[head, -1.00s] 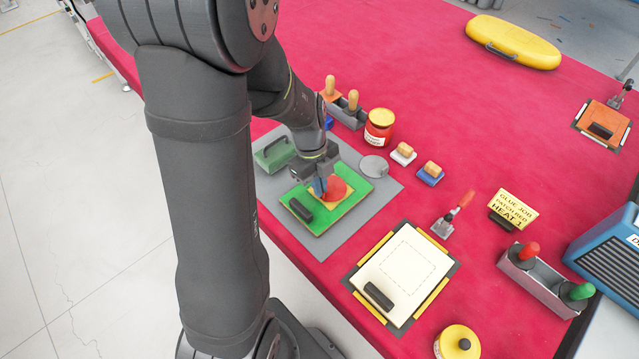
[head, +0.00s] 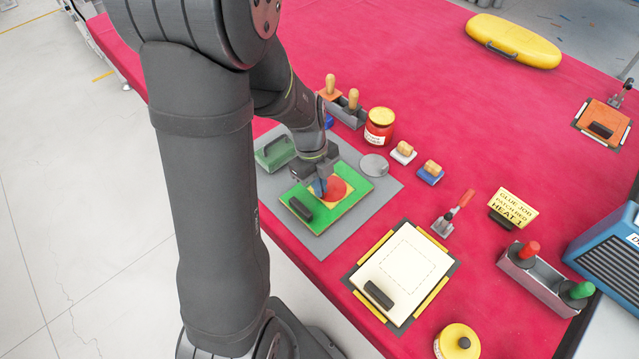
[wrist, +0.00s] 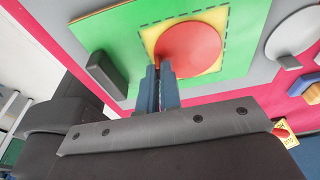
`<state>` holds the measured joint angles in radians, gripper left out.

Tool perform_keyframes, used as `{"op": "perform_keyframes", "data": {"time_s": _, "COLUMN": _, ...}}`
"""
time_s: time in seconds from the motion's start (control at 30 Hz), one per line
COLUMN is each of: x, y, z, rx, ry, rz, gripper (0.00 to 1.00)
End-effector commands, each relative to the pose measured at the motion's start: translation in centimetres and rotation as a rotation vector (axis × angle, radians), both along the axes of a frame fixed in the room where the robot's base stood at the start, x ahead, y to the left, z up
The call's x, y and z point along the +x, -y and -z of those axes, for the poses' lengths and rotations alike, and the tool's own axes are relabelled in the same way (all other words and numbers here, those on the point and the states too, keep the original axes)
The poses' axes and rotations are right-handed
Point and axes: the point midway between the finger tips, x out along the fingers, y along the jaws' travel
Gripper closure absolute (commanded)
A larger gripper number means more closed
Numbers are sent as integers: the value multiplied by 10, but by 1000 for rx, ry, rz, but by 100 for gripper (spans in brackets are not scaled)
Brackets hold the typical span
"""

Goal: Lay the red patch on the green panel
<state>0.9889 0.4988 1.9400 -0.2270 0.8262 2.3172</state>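The red patch (wrist: 190,48) is a round disc. It lies over the dashed yellow square (wrist: 152,33) on the green panel (wrist: 112,30), flat as far as I can tell. In the head view the patch (head: 336,189) sits near the middle of the green panel (head: 345,208). My gripper (wrist: 159,68) is at the patch's near edge, its two blue fingers almost together with a thin bit of red between the tips. In the head view my gripper (head: 319,187) covers part of the yellow square.
A black handle (head: 300,209) stands on the panel's near left part. The panel rests on a grey mat (head: 386,190). A green block with a handle (head: 274,153), a grey disc (head: 374,165) and a red jar (head: 379,127) stand close by. A cream board (head: 402,265) lies nearer.

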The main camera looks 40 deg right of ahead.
Motion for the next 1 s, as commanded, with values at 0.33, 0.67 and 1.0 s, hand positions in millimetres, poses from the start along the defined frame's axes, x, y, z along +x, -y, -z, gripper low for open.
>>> {"op": "perform_keyframes", "data": {"time_s": 0.33, "x": 0, "y": 0, "z": 1, "rx": 0, "ry": 0, "rz": 0, "gripper": 100}}
{"op": "perform_keyframes", "data": {"time_s": 0.67, "x": 0, "y": 0, "z": 1, "rx": 0, "ry": 0, "rz": 0, "gripper": 70}}
{"op": "perform_keyframes", "data": {"time_s": 1.0, "x": 0, "y": 0, "z": 1, "rx": 0, "ry": 0, "rz": 0, "gripper": 49}}
